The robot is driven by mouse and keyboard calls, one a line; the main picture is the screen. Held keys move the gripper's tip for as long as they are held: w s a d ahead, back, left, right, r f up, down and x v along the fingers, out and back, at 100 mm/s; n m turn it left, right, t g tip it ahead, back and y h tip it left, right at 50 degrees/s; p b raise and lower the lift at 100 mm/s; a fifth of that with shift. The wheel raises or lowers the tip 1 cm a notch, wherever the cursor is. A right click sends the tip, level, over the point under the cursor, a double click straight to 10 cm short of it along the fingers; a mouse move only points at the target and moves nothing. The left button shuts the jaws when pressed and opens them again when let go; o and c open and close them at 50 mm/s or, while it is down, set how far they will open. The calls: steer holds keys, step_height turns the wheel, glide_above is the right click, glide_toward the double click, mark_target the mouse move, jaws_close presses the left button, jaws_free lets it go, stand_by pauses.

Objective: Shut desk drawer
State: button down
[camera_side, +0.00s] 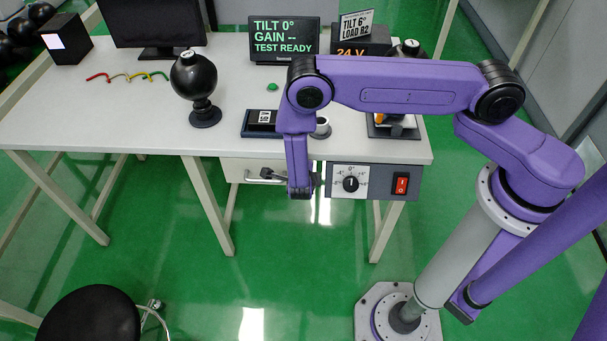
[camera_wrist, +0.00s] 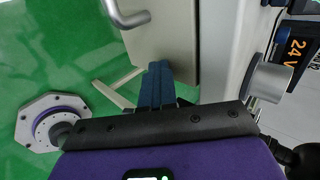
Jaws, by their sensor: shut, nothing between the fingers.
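The desk drawer (camera_side: 236,168) is a pale front under the desk's front edge in the side view, left of the control box. In the wrist view its pale panel (camera_wrist: 165,35) fills the upper middle, with a grey metal bar handle (camera_wrist: 127,14) at the top. My gripper (camera_side: 266,174) is at the drawer front in the side view, partly covering it. In the wrist view my gripper's dark fingers (camera_wrist: 159,68) are shut and empty, pointing at the panel, apart from the handle. I cannot tell whether they touch the panel or how far the drawer stands out.
A control box (camera_side: 374,184) with a knob and red switch hangs right of the drawer. The desk top (camera_side: 110,120) carries a black ball on a stand (camera_side: 195,88), displays and small parts. A round black stool (camera_side: 85,318) stands at lower left. The floor before the drawer is clear.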

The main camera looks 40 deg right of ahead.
steer(key=shift+w+d, duration=0.3)
steer(key=s+a+f+v, duration=0.2)
steer(key=v, duration=1.1)
steer(key=s+d+r+m+g+y, duration=0.1)
steer(key=s+d+r+m, duration=0.15)
steer(key=r+m, duration=0.55)
steer(key=s+d+r+m+g, duration=0.15)
steer(key=d+r+m, duration=0.25)
steer(key=r+m, duration=0.45)
steer(key=s+d+r+m+g+y, duration=0.2)
steer(key=s+d+r+m+y, duration=0.1)
steer(key=s+m, duration=0.5)
steer(key=s+d+r+m+g+y, duration=0.2)
steer(key=s+d+r+m+y, duration=0.1)
steer(key=s+d+r+m, duration=0.2)
step_height(320, 180, up, 3)
steer(key=s+m, duration=0.2)
steer(key=m, duration=0.1)
steer(key=shift+s+d+r, duration=0.25)
steer(key=shift+s+d, duration=0.1)
steer(key=shift+s, duration=0.05)
